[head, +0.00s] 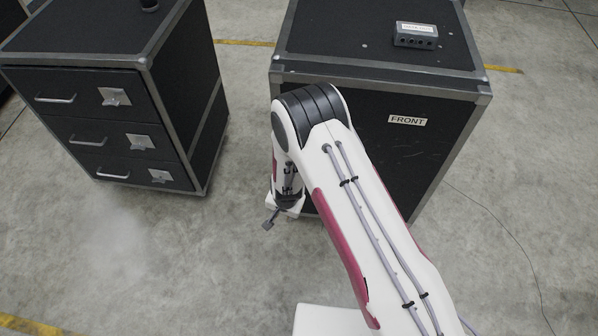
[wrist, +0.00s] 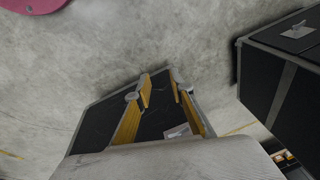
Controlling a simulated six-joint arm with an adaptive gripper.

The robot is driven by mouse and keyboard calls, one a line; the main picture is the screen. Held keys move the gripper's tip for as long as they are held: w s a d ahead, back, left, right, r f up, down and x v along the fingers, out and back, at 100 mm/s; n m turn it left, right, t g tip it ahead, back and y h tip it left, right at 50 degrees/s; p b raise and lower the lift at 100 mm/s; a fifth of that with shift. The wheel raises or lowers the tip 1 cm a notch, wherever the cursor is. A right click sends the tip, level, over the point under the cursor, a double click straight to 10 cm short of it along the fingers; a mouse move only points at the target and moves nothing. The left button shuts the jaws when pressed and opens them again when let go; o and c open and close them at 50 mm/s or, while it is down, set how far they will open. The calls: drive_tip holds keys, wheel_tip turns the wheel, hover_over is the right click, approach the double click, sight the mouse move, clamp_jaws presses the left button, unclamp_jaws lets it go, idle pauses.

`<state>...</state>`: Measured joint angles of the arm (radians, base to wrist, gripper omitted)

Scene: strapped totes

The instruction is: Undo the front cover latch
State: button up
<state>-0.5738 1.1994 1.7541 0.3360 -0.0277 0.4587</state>
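The black case (head: 440,160) with metal edges stands behind my arm in the head view, with a white FRONT label (head: 407,120) on its near face. My arm covers the left part of that face, and I cannot make out a latch there. My gripper (head: 269,220) points down, left of the case's lower front. In the wrist view my gripper (wrist: 160,88) shows two yellowish fingers with a clear gap and nothing between them. The black case (wrist: 100,112) lies beyond the fingers, with a pale label (wrist: 178,131) partly visible between them.
A black drawer cabinet (head: 100,105) with metal handles and plates stands at left; its corner seems to show in the wrist view (wrist: 265,85). A small grey box (head: 416,35) sits on the case top. Concrete floor (head: 150,250) is clear at front left. A thin cable (head: 505,228) lies at right.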

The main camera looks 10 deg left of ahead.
wheel_tip(320, 180, down, 19)
drive_tip(key=w+m+t, duration=0.3)
drive_tip(key=m+t, duration=0.3)
drive_tip(key=t, duration=0.1)
drive_tip(key=w+d+r+m+t, duration=0.1)
drive_tip(key=w+r+m+t, duration=0.3)
drive_tip(key=r, duration=0.3)
drive_tip(key=w+d+r+m+t+h, duration=0.1)
drive_tip(key=w+r+m+t, duration=0.3)
drive_tip(key=r, duration=0.4)
drive_tip(key=shift+w+d+m+t, duration=0.25)
drive_tip(key=shift+m+t, duration=0.25)
drive_tip(key=shift+m, duration=0.2)
drive_tip(key=shift+w, duration=0.2)
drive_tip(key=shift+w, duration=3.7)
